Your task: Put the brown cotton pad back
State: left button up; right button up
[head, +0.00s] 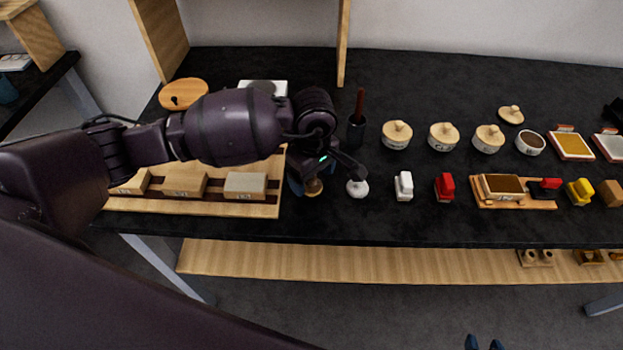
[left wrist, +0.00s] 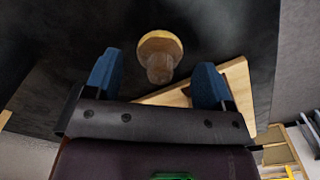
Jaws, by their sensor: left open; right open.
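The brown cotton pad (head: 313,187), a small round piece with a tan part and a brown part, is on the black table just right of the wooden tray. In the left wrist view the pad (left wrist: 160,64) is between and slightly beyond the two blue fingertips, with no visible contact. My left gripper (head: 310,178) is open above it and partly hides it in the head view; its fingers also show in the left wrist view (left wrist: 158,77). My right gripper (head: 484,344) shows only its blue fingertips at the bottom edge, open and empty, away from the table.
A wooden tray (head: 240,210) with pale blocks lies left of the pad. A white round pad (head: 357,188) is close on the right, then white (head: 404,186) and red (head: 445,187) pieces. A dark cup (head: 356,132) with a brown stick and lidded jars (head: 397,135) stand behind.

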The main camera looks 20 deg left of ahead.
pick_arm(q)
notch_tip(320, 180, up, 10)
dwell(0.4)
